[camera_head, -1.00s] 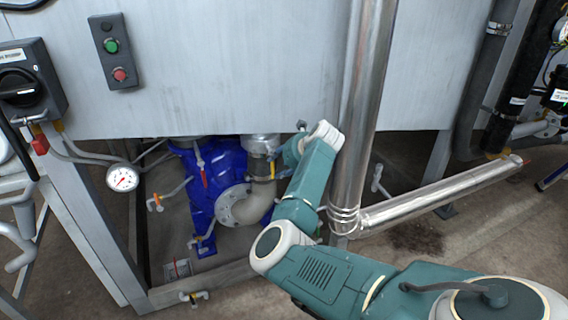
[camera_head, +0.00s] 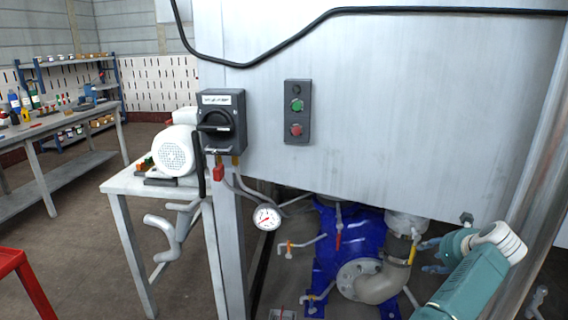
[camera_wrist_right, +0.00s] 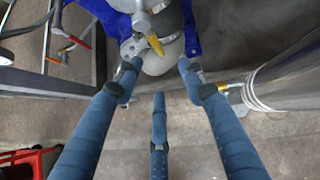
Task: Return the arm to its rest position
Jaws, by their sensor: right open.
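My right arm (camera_head: 466,282) is teal and white and comes in from the lower right of the head view. Its gripper (camera_head: 430,256) points left beside the grey pipe of the blue pump (camera_head: 335,245). In the right wrist view my right gripper (camera_wrist_right: 158,80) has its blue fingers spread, with nothing between them. Beyond the fingertips there is a grey pipe with a yellow-handled valve (camera_wrist_right: 153,45), and floor below. I cannot tell from the head view how close the fingers are to the pipe. My left gripper is in neither view.
A shiny vertical pipe (camera_head: 535,150) stands close to my right arm. Workbenches (camera_head: 60,125) and open floor lie at left.

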